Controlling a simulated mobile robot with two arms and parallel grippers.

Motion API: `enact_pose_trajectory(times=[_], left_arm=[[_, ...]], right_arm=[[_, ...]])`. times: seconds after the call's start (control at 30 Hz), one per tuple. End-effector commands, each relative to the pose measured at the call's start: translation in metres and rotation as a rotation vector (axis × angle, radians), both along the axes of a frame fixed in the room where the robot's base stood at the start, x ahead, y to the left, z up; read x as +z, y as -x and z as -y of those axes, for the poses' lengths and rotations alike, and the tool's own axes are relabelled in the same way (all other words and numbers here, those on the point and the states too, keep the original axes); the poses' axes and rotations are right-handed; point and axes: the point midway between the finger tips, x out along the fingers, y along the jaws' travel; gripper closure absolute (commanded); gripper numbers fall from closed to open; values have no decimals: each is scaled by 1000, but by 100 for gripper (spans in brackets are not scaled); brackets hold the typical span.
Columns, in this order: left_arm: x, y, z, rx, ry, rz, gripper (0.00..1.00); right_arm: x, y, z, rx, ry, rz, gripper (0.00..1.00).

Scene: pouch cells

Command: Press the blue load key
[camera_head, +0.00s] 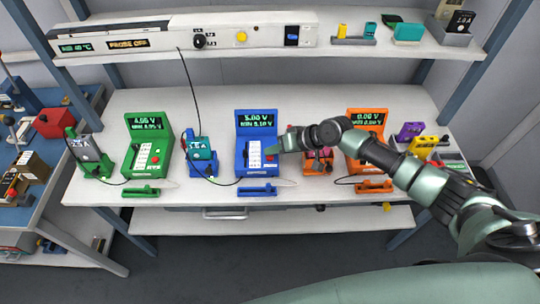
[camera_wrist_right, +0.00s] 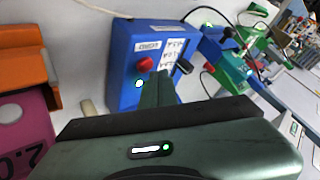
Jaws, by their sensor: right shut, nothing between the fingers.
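The blue tester (camera_head: 257,122) stands mid-bench with a lit screen reading 5.00 V. Its sloped face has a pale label panel (camera_head: 254,153). In the right wrist view the blue tester (camera_wrist_right: 122,65) shows a red round button (camera_wrist_right: 144,64), a small pale lit spot (camera_wrist_right: 138,83) and a black knob or switch (camera_wrist_right: 184,66). I cannot tell for certain which of these is the load key. My right gripper (camera_head: 275,149) is shut and empty, its tips at the right part of the tester's face. In the wrist view the fingers (camera_wrist_right: 161,88) overlap that face; contact is unclear.
A green tester (camera_head: 149,125) stands left, an orange tester (camera_head: 367,118) right, partly behind my right arm. A blue tray (camera_head: 257,191) lies in front. A shelf (camera_head: 180,55) runs above.

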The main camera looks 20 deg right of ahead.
Motion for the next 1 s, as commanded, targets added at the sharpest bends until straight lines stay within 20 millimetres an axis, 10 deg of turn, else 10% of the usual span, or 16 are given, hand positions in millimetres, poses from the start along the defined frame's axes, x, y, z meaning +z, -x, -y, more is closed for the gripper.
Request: enact_pose_trajectory(times=[0.57,1.0], left_arm=[[51,0,0,0,0,0,62],[51,0,0,0,0,0,62]], right_arm=[[58,0,0,-1,0,1,100],[59,0,0,-1,0,1,100]])
